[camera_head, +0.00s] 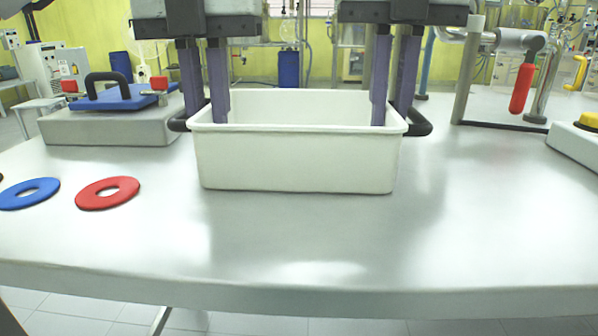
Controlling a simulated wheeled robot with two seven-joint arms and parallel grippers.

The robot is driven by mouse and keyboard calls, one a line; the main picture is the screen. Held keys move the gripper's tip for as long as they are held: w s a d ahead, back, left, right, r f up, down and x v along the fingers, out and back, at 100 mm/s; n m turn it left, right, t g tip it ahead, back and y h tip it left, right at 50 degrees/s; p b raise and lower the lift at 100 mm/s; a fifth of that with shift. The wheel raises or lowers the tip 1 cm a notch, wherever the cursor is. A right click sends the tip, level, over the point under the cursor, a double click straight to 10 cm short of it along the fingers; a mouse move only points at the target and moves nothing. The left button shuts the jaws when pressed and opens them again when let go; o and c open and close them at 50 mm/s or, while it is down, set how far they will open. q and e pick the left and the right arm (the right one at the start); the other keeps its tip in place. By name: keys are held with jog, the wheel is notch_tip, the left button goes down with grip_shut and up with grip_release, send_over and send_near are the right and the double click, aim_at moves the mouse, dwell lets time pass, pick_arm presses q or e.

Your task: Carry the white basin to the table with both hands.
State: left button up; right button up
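The white basin (295,160) is upright at the middle of the grey table (300,240). Its base appears to rest on the tabletop, though a small gap would be hard to see. It has a black handle at each end. My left gripper (208,115) points down at the left end, one finger inside the basin and one outside, closed narrowly about the wall. My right gripper (389,118) is placed the same way at the right end. The lower parts of the outer fingers are hidden near the rim and handles. The visible basin interior is empty.
A blue ring (14,198) and a red ring (84,199) lie at the left. Behind them is a grey block with a blue, black-handled top (112,100). A red-handled metal stand (522,88) and a white device with a yellow knob (590,120) are at the right. The front is clear.

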pick_arm(q)
jog(key=shift+o, duration=0.9)
jog(key=shift+d, duration=0.1)
pick_arm(e)
jog(key=shift+o, duration=0.9)
jog(key=shift+a, duration=0.1)
